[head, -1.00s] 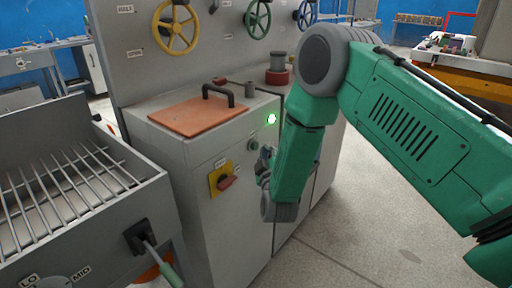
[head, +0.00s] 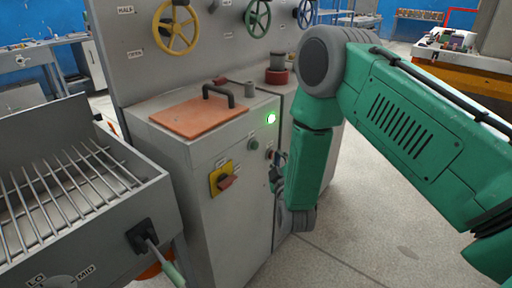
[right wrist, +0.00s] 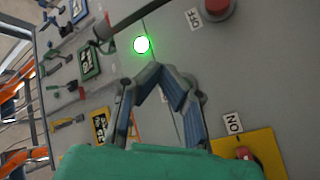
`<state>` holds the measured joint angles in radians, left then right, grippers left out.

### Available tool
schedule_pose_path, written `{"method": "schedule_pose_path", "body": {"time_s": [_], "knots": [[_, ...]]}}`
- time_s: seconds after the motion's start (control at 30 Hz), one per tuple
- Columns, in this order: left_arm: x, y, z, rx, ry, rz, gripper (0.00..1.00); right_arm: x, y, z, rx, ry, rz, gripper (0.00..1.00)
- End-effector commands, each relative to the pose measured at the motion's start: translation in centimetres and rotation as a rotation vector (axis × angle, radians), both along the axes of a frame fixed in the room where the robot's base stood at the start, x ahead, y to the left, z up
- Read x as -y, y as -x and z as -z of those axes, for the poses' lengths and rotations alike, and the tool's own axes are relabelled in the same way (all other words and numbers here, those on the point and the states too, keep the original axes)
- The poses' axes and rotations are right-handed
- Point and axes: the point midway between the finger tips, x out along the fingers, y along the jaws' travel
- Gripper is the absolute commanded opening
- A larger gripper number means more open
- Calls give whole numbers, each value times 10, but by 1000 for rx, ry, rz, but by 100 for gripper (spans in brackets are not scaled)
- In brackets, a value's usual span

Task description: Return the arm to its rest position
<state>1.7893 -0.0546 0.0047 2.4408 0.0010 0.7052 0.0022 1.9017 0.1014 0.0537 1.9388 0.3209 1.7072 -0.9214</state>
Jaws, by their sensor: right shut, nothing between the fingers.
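My right arm, green with grey joints, reaches in from the right in the head view and bends down in front of the grey cabinet (head: 240,205). Its gripper (head: 277,170) is partly hidden behind the forearm, close to the cabinet's front right edge. In the right wrist view the gripper (right wrist: 158,72) has its fingertips together with nothing between them. A lit green lamp (head: 271,118) is on the cabinet, and it also shows in the right wrist view (right wrist: 142,44). My left gripper is not in view.
A red switch on a yellow plate (head: 214,180) sits on the cabinet front. An orange lid with a dark handle (head: 190,117) lies on top. A grey rack with metal bars (head: 60,190) stands at left. Open floor (head: 375,220) lies at right.

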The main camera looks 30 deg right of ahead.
Motion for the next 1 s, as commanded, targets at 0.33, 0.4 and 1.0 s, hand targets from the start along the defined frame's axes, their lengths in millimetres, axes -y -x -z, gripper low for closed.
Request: {"method": "schedule_pose_path", "body": {"time_s": [0.33, 0.4, 1.0], "knots": [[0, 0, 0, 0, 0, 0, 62, 0, 0, 1, -3, -3, -2, 0], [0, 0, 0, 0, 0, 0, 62, -3, 3, 9, -28, -27, -14, 0], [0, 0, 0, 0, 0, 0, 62, -93, 296, 211, -1112, -851, 117, 0]]}}
